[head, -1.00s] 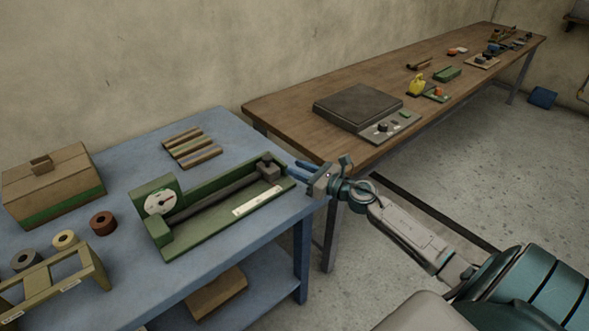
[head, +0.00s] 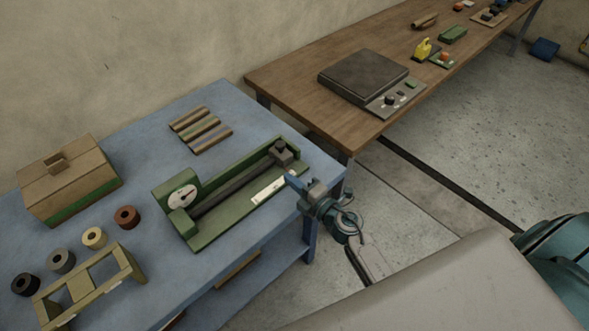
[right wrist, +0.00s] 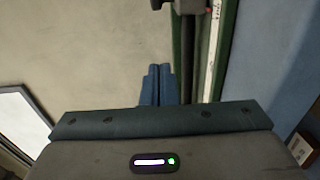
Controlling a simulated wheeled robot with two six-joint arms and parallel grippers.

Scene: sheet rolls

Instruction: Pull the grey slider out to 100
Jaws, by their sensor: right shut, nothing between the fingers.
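The grey slider (head: 282,150) is a small dark block on a dark rail, near the far right end of the green fixture (head: 232,222). The fixture has a round white dial (head: 182,197) at its left end and a pale scale strip (head: 268,188) along its front. My right gripper (head: 289,178) is shut and empty, near the fixture's right front corner and apart from the slider. In the right wrist view its blue fingers (right wrist: 157,82) are together beside the green fixture (right wrist: 202,60). A dark part at that view's top edge may be the slider. Scale numbers are unreadable. My left gripper is out of view.
The fixture stands on a blue table (head: 250,115). A wooden bench (head: 290,85) with a dark flat plate (head: 362,75) is behind right.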

